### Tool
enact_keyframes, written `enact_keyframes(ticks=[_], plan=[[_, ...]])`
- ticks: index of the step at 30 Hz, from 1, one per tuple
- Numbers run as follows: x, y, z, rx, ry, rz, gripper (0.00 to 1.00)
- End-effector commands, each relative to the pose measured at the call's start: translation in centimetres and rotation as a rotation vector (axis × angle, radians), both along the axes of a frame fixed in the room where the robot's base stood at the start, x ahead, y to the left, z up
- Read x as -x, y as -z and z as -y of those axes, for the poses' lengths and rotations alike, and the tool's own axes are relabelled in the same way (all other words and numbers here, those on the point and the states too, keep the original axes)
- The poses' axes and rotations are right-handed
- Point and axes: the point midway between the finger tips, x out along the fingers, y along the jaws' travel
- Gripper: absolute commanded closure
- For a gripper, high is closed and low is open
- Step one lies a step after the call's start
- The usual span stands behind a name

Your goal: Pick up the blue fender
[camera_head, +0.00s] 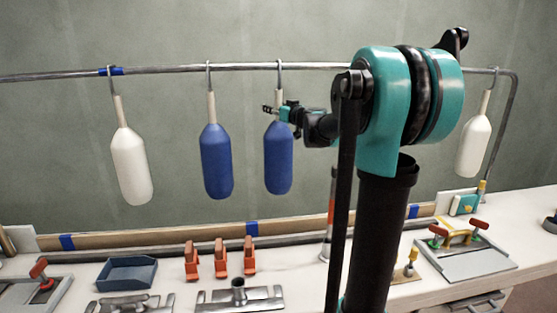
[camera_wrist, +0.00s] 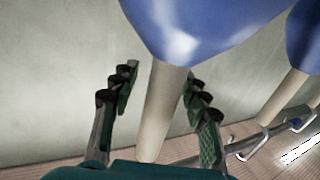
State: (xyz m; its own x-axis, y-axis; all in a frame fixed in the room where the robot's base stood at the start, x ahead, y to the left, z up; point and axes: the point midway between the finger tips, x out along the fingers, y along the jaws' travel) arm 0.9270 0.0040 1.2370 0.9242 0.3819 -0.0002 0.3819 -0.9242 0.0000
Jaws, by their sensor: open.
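Two blue fenders hang from hooks on the rail. The right blue fender (camera_head: 278,165) hangs upright, with my gripper (camera_head: 276,110) at its pale neck. In the wrist view, its blue body (camera_wrist: 205,25) fills the top, and its pale neck (camera_wrist: 160,105) runs between the two fingers of my gripper (camera_wrist: 160,78). The fingers stand open, one on each side, with a visible gap to the neck. The left blue fender (camera_head: 216,162) hangs beside it, and one blue body (camera_wrist: 306,38) shows at the right edge of the wrist view.
A metal rail (camera_head: 170,70) spans the wall, with a white fender (camera_head: 130,167) at left and another white fender (camera_head: 473,147) at right. Below, the bench holds a blue tray (camera_head: 127,273), several orange clamps (camera_head: 220,258) and metal fittings (camera_head: 240,298).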

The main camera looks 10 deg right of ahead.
Motion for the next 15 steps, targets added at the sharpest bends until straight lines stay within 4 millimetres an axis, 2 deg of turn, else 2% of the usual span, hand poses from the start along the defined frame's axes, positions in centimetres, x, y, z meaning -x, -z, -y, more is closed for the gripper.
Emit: enact_keyframes(ticks=[8, 15], plan=[[-0.28, 0.01, -0.13, 0.0, 0.0, 0.0, 0.54], [-0.27, 0.01, -0.13, 0.0, 0.0, 0.0, 0.84]])
